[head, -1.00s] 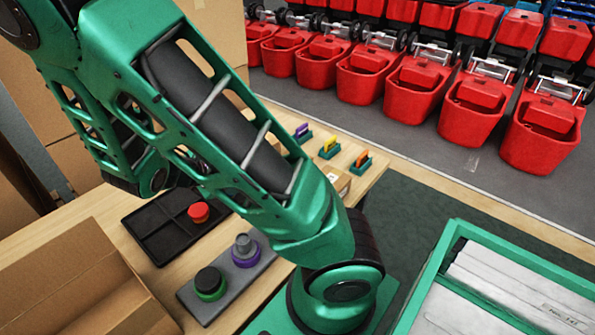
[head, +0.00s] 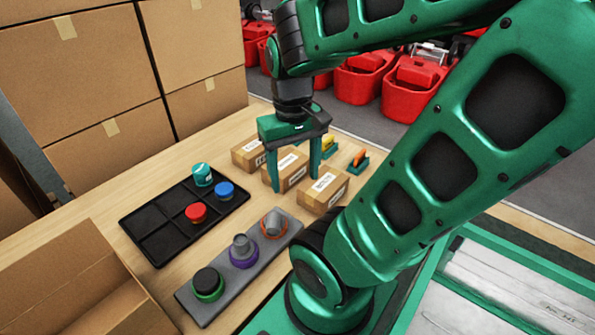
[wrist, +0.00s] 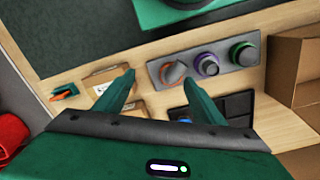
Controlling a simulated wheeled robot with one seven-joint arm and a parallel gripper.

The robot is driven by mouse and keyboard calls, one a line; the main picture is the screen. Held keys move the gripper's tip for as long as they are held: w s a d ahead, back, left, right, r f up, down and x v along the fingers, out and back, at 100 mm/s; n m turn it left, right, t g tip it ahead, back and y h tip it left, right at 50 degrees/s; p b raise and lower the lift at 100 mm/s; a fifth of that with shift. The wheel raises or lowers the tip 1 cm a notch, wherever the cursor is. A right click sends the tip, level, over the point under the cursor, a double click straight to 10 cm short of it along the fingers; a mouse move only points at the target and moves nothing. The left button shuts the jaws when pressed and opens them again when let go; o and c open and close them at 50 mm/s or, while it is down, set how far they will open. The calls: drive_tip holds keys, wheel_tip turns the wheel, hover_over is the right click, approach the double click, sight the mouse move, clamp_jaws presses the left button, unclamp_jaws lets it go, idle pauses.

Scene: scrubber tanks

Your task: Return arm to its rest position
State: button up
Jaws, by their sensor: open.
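My gripper (head: 297,182) is open and empty, pointing down in front of the small cardboard boxes in the head view. Its two green fingers also show in the wrist view (wrist: 161,95), with nothing between them. My green arm rises from the lower middle and bends over the table from the right. The fingers overlap the boxes in the picture; I cannot tell whether they touch any.
Small boxes (head: 323,192) stand on the wooden table (head: 95,222). A black tray (head: 148,222) holds teal, blue and red pieces. A grey plate (head: 232,278) carries three ringed knobs. An open carton (head: 75,285) stands front left; large cartons (head: 70,95) are stacked behind.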

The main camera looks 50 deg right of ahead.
drive_tip(key=shift+s+r+m, duration=0.55)
drive_tip(key=shift+s+m, duration=0.05)
drive_tip(key=shift+s, duration=0.3)
idle(0.8)
